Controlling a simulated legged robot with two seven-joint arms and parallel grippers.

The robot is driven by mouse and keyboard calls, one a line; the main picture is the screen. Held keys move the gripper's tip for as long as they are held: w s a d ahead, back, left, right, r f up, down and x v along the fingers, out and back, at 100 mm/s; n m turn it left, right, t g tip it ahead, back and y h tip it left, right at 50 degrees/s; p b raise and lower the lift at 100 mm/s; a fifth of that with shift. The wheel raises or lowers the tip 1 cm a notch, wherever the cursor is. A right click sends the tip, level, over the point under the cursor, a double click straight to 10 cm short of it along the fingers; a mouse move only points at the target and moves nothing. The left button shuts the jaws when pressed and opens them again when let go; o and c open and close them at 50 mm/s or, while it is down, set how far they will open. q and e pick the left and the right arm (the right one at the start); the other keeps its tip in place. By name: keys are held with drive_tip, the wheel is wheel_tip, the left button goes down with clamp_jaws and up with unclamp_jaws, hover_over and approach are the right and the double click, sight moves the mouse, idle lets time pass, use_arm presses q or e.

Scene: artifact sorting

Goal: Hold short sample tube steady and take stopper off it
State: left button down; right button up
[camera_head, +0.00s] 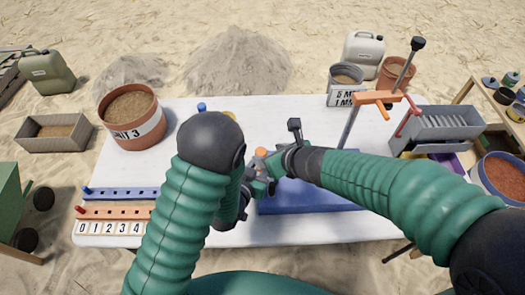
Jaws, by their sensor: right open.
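My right gripper (262,183) is over the white table's middle, close to my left gripper (246,190). The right jaws are open. The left gripper is mostly hidden behind my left arm, and its jaws are too small to read. A small orange piece (261,152) shows just beyond the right gripper; I cannot tell whether it is the stopper. The short sample tube cannot be made out; the arms and grippers cover the spot between them.
A blue mat (300,205) lies under my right arm. Blue and orange racks (110,212) and number tiles (110,228) lie at the left. A sand bucket (130,112) stands back left. An orange-clamped stand (378,97) and a grey rack (440,125) stand right.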

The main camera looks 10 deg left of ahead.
sight(260, 151)
drive_tip(key=x, duration=0.7)
drive_tip(key=shift+w+a+f, duration=0.2)
drive_tip(key=shift+c, duration=0.5)
clamp_jaws()
drive_tip(key=shift+s+r, duration=0.1)
drive_tip(key=shift+r, duration=0.15)
drive_tip(key=shift+r, duration=0.45)
drive_tip(key=shift+d+r, duration=0.1)
drive_tip(key=shift+r, duration=0.4)
